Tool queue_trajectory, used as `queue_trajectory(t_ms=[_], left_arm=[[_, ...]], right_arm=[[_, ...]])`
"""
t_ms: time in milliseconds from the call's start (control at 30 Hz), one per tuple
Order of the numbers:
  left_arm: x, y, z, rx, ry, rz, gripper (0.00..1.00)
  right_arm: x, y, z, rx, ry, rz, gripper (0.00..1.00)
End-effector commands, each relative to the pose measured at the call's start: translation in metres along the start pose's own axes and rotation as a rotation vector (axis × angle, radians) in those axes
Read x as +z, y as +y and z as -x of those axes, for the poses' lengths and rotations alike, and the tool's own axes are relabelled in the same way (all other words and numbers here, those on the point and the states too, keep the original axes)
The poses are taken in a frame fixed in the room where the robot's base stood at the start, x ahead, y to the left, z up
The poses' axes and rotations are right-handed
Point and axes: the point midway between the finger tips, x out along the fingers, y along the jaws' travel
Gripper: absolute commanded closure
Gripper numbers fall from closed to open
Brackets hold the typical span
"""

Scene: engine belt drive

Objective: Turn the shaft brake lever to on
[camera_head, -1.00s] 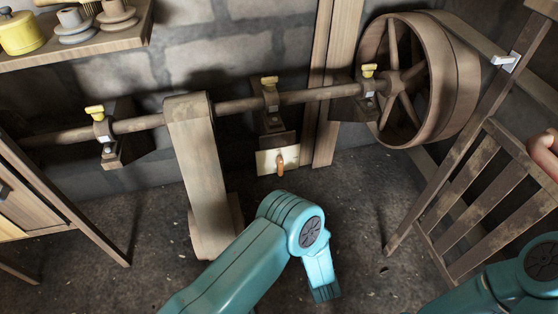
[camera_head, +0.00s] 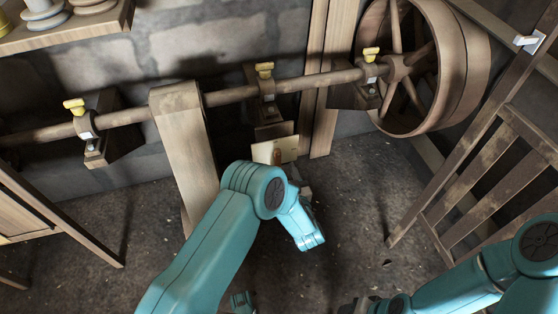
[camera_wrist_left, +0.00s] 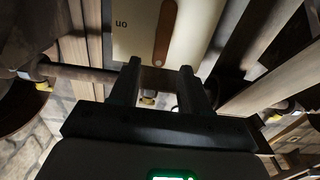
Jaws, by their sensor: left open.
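The shaft brake lever is an orange-brown handle (camera_wrist_left: 166,32) on a cream plate (camera_wrist_left: 205,22); the wrist view shows it upside down, with "on" printed beside it. In the head view the plate (camera_head: 286,148) sits below the shaft's middle bearing, and my left arm hides part of the lever. My left gripper (camera_wrist_left: 160,68) is open. Its two dark fingers are apart, with the lever's free end just ahead of the gap between them; I cannot tell if they touch. My right arm (camera_head: 455,291) is low at the right; its dark end (camera_head: 357,306) is cut off by the bottom edge.
The wooden shaft (camera_head: 228,97) runs across, with several yellow-topped bearings and a large spoked wheel (camera_head: 475,75) at the right. A slatted wooden frame (camera_head: 490,180) is at the right. Floor between is clear.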

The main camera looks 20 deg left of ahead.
Motion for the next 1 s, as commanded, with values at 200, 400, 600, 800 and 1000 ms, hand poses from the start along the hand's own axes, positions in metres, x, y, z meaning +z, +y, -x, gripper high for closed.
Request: queue_trajectory(t_ms=[200,400,600,800,1000], left_arm=[[0.002,-0.001,-0.044,-0.003,0.002,0.002,0.53],[0.001,-0.001,-0.061,0.000,0.000,0.000,0.53],[0.000,0.000,-0.063,0.000,0.000,0.000,0.53],[0.000,0.000,-0.063,0.000,0.000,0.000,0.92],[0.000,0.000,-0.062,0.000,0.000,-0.002,1.00]], right_arm=[[-0.004,0.006,-0.012,0.001,0.009,-0.008,0.51],[-0.005,0.008,-0.014,0.001,0.012,-0.011,0.51],[-0.005,0.008,-0.014,0.001,0.012,-0.011,0.51],[-0.005,0.008,-0.014,0.001,0.012,-0.011,0.51],[-0.005,0.008,-0.014,0.001,0.012,-0.011,0.51]])
